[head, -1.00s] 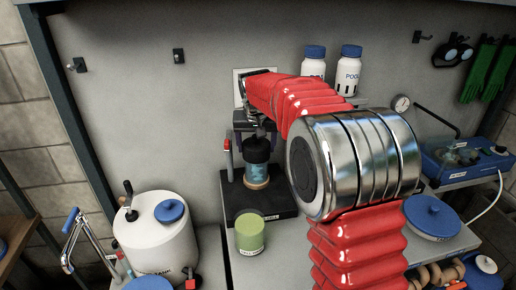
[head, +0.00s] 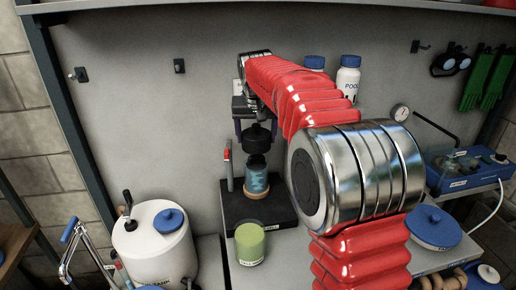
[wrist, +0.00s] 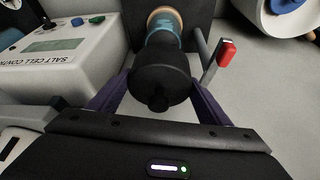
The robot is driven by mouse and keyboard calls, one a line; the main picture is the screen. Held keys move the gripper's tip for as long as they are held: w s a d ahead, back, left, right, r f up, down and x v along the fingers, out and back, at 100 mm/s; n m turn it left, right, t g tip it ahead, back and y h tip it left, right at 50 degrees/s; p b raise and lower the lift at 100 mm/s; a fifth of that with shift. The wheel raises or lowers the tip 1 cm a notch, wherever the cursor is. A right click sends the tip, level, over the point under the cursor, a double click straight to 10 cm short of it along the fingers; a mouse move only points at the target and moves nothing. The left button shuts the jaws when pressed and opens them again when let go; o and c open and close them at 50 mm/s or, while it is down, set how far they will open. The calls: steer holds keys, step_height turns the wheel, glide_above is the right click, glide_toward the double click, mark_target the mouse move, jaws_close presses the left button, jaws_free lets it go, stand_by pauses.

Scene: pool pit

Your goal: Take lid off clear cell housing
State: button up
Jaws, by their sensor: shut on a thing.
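The clear cell housing (head: 256,181) stands upright on a black base, with blue content and a tan ring at its foot. My gripper (head: 257,130) is above it, with its purple fingers shut on the black lid (head: 257,141). The lid sits raised over the housing, roughly in line with it; I cannot tell whether its lower part is fully clear of the rim. In the wrist view the lid (wrist: 160,78) is between the fingers of my gripper (wrist: 160,88), and it hides part of the housing (wrist: 165,38).
A red-tipped post (head: 228,165) stands close left of the housing. A green can (head: 250,243) is in front of the base. A white tank (head: 155,245) is at front left. White bottles (head: 348,80) stand behind my arm. A control box (wrist: 68,58) is near my gripper.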

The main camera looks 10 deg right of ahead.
steer(key=shift+r, duration=1.4)
steer(key=shift+s, duration=0.1)
